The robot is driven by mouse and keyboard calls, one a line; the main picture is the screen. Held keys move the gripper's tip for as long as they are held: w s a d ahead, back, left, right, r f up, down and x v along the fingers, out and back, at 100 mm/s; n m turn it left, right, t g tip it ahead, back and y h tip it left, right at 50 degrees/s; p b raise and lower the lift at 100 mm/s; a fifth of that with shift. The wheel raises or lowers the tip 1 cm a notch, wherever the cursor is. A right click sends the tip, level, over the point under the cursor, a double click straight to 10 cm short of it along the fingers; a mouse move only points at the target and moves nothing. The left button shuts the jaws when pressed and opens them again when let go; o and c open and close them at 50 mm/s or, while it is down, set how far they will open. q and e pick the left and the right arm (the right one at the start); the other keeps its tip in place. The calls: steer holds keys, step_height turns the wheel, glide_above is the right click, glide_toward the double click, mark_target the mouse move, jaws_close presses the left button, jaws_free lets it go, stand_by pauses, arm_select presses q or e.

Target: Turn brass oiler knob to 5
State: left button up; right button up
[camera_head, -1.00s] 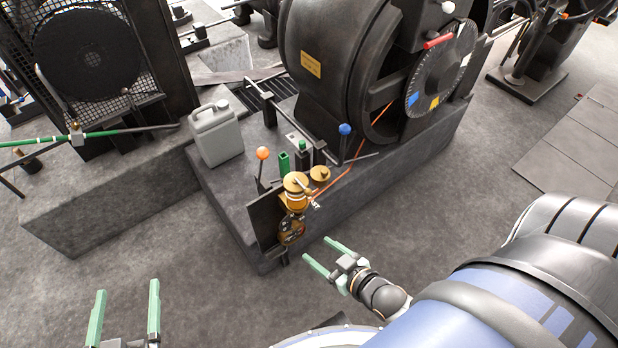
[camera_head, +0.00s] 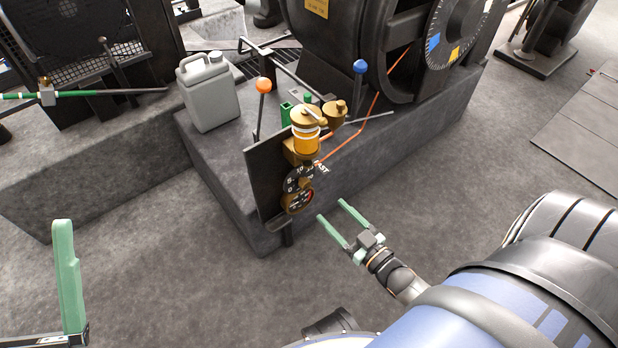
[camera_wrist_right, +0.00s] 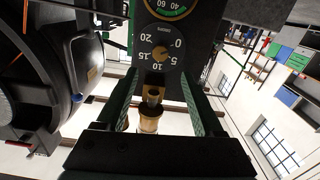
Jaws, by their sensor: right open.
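The brass oiler (camera_head: 306,140) stands upright on a dark upright plate at the front of the machine plinth. Below it is a black dial (camera_head: 297,180), partly hidden by brass parts. In the right wrist view the dial (camera_wrist_right: 172,62) shows upside down, numbered 0 to 20. A small brass knob (camera_wrist_right: 159,51) sits at its centre; I cannot tell its exact setting. My right gripper (camera_head: 331,210) is open and empty, right of the dial and apart from it, fingers pointing toward the plate. One green finger of my left gripper (camera_head: 68,278) shows at lower left; the other is out of view.
A round gauge (camera_head: 299,200) sits just below the dial. An orange-tipped lever (camera_head: 263,86) and a blue-tipped lever (camera_head: 360,67) rise nearby. A grey jug (camera_head: 209,92) stands on the plinth. The floor in front is clear.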

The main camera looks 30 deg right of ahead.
mark_target(307, 186)
steer(key=w+b, duration=0.1)
steer(key=w, duration=0.2)
steer(key=w+b, duration=0.1)
steer(key=w, duration=0.3)
steer(key=w+a+b, duration=0.1)
steer(key=w, duration=0.2)
steer(key=shift+w, duration=0.35)
jaws_close()
